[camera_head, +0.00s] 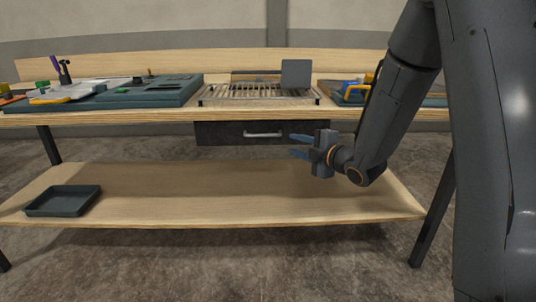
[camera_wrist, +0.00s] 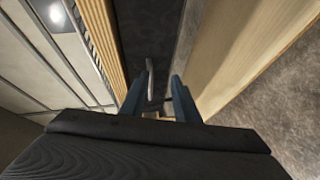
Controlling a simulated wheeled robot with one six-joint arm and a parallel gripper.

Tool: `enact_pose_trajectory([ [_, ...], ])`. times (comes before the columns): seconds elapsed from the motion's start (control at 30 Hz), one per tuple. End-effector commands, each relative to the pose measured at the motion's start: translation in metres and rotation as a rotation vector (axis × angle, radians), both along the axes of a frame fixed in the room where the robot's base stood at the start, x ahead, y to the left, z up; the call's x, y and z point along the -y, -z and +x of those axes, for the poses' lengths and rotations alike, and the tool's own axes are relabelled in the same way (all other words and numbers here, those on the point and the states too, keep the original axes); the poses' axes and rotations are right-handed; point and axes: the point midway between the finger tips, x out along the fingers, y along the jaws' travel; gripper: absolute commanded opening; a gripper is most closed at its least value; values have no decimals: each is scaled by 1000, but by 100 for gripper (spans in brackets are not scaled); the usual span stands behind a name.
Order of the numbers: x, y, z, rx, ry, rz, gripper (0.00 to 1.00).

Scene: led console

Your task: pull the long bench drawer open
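The long bench drawer (camera_head: 225,133) is a dark front under the bench top, and it looks shut. Its light metal bar handle (camera_head: 263,134) runs level across the front. In the wrist view my gripper (camera_wrist: 158,92) is open, with the handle ahead, near the gap between the fingers. I cannot tell whether they touch.
The wooden bench top (camera_head: 130,117) overhangs the drawer and carries a wire rack (camera_head: 258,96) and several parts trays. A lower wooden shelf (camera_head: 220,195) lies below, with a dark tray (camera_head: 64,200) at its left. The space between drawer and shelf is clear.

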Motion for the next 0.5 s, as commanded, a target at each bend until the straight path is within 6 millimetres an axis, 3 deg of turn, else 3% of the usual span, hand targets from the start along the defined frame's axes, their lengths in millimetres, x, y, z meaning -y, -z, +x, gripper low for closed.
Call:
enact_pose_trajectory([
  [0.03, -8, 13, 7, 85, -62, -16, 28],
  [0.2, -28, 13, 6, 326, -210, -45, 28],
  [0.5, -43, 7, 9, 432, -266, -49, 28],
])
